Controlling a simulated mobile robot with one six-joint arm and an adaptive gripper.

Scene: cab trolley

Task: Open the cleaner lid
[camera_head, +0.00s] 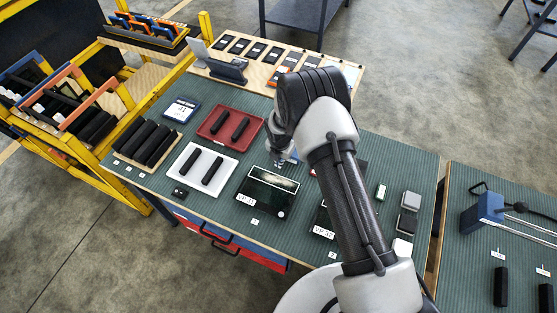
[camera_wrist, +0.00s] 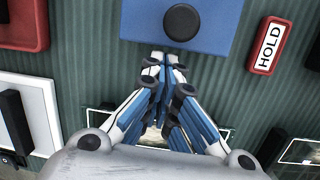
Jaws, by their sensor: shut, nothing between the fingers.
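A blue flat-topped box or lid (camera_wrist: 150,25) with a round black knob (camera_wrist: 182,22) shows at the top of the wrist view. It looks like the cleaner lid, and it lies flat; its far edge is cut off. My gripper (camera_wrist: 164,62) is shut and empty, with its blue and white fingertips together just below the near edge of the blue lid in the picture. I cannot tell the gap in height. In the head view my gripper (camera_head: 283,158) hangs above the green table, and my arm hides the blue lid.
On the green ribbed table (camera_head: 225,205) lie a red tray (camera_head: 203,131) and a white tray (camera_head: 173,164) with black bars, and a dark glossy panel (camera_head: 267,190). A red HOLD sign (camera_wrist: 270,47) lies right of the lid. A yellow rack (camera_head: 124,98) stands at left.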

